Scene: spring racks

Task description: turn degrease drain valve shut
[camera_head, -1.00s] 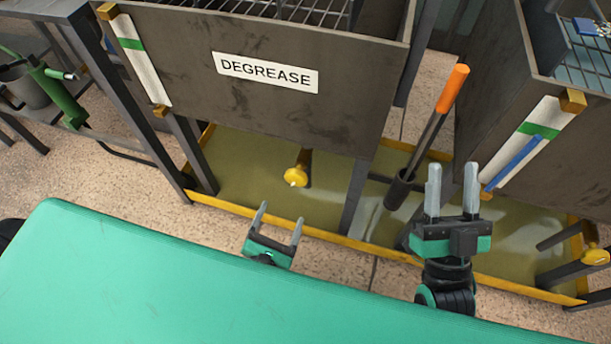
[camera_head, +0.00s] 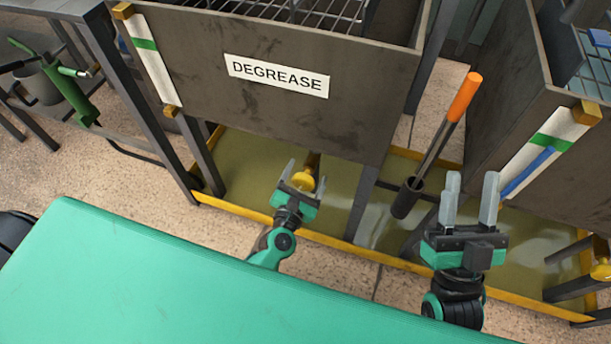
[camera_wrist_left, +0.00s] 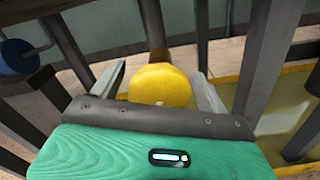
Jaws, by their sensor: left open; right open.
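The degrease tank (camera_head: 270,85) carries a white DEGREASE label. Its yellow drain valve knob (camera_head: 303,181) sits under the tank on a short pipe. My left gripper (camera_head: 302,175) is open, with its two fingers on either side of the knob in the head view. In the left wrist view the round yellow knob (camera_wrist_left: 160,85) lies between the fingers, which stand apart. Whether they touch it I cannot tell. My right gripper (camera_head: 469,198) is open and empty, pointing up in front of the drip tray.
A yellow-edged drip tray (camera_head: 235,213) lies under the tanks. An orange-handled tool (camera_head: 463,97) stands in a dark holder right of the tank leg. A second tank (camera_head: 520,120) is at right, with another yellow knob (camera_head: 601,271) low at the edge.

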